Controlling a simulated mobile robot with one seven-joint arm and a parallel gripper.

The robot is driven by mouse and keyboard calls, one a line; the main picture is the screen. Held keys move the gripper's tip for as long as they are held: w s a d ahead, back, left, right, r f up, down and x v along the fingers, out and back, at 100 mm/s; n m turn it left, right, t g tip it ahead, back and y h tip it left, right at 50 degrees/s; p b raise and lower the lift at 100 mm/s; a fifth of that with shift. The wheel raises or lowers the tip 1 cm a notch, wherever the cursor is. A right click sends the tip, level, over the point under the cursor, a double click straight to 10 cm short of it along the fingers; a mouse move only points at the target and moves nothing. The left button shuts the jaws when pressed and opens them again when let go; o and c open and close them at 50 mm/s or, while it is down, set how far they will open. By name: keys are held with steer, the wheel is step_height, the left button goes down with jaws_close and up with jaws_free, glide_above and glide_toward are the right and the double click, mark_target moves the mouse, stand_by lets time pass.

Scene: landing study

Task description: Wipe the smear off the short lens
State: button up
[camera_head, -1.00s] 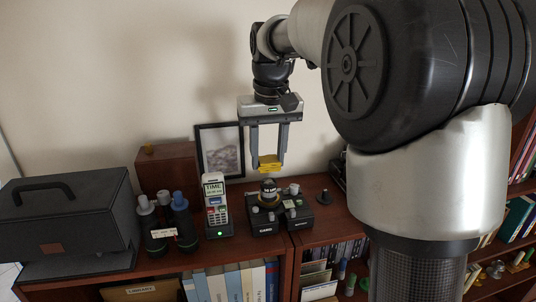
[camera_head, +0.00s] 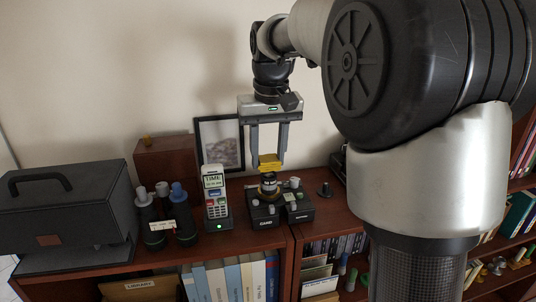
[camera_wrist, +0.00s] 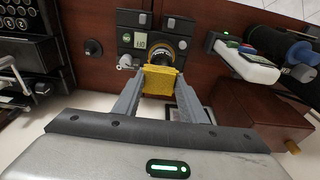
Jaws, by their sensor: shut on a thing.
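My gripper (camera_head: 269,163) is shut on a yellow block (camera_head: 269,160), which looks like a sponge or folded cloth. In the wrist view the block (camera_wrist: 160,82) sits between the fingers and overlaps part of the lens (camera_wrist: 162,50). The lens's top face and any smear on it are hidden by the block.
The black device (camera_head: 262,215) has knobs. Left of it stand a phone in its cradle (camera_head: 215,198), dark tubes with a tag (camera_head: 181,225) and a dark case (camera_head: 65,215). A picture frame (camera_head: 219,143) leans behind. A small black knob (camera_head: 325,190) is to the right.

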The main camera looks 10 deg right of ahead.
steer(key=shift+f+b, duration=0.3)
steer(key=shift+f, duration=0.3)
stand_by(0.3)
steer(key=shift+s+b, duration=0.4)
steer(key=shift+s, duration=0.95)
steer(key=shift+w+r+p, duration=0.15)
steer(key=shift+w+p, duration=1.1)
steer(key=shift+s, duration=0.15)
